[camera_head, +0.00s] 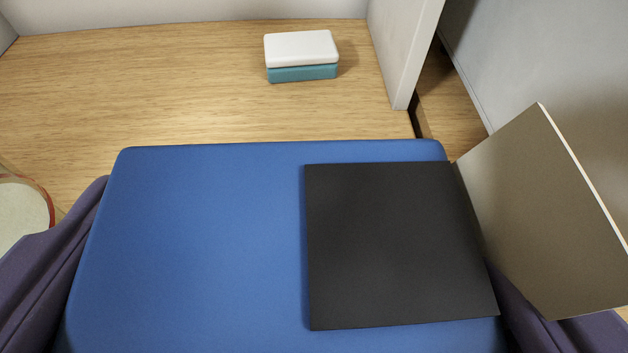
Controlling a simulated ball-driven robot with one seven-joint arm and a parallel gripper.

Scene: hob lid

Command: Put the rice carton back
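A large blue block with rounded edges, which I take to be the rice carton (210,240), fills the lower middle of the view. A dark square panel (400,245) lies on its right part. A tan panel (545,220) with a pale edge slants out from the dark panel's right side; I cannot tell what it belongs to. My gripper (285,225) has purple fingers along the carton's left and right sides, closed on it. The tan panel hides part of the right finger. The carton's underside is out of sight.
A white-topped teal box (301,57) sits on the wooden surface (150,85) at the back. A pale upright panel (405,45) stands right of it, with a narrow gap beyond. A round red-rimmed thing (22,215) is at the left edge. Wood left of the teal box is clear.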

